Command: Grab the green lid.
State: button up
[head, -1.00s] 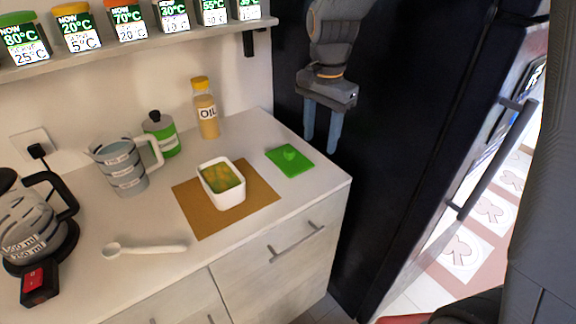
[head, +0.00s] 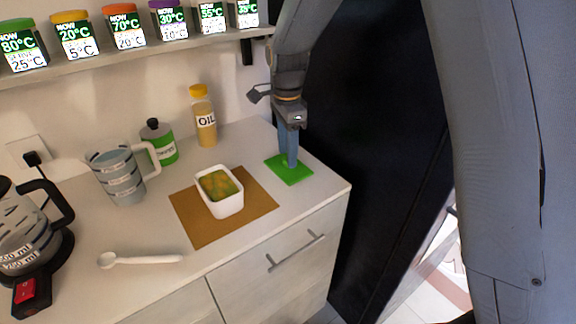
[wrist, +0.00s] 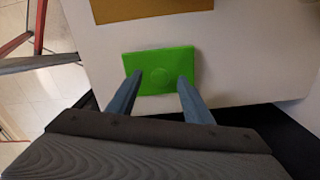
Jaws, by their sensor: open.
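The green lid (head: 285,171) is a flat rectangle lying on the counter at its right end. I cannot tell whether the fingertips touch the lid.
A white bowl (head: 228,207) with yellow-green food stands on a brown mat (head: 190,222) left of the lid. An oil bottle (head: 205,125) stands behind. A measuring jug (head: 120,177), a green canister (head: 163,152) and a white spoon (head: 140,260) are farther left. A dark panel (head: 370,120) rises on the right.

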jog(key=shift+f, duration=0.5)
grip_shut()
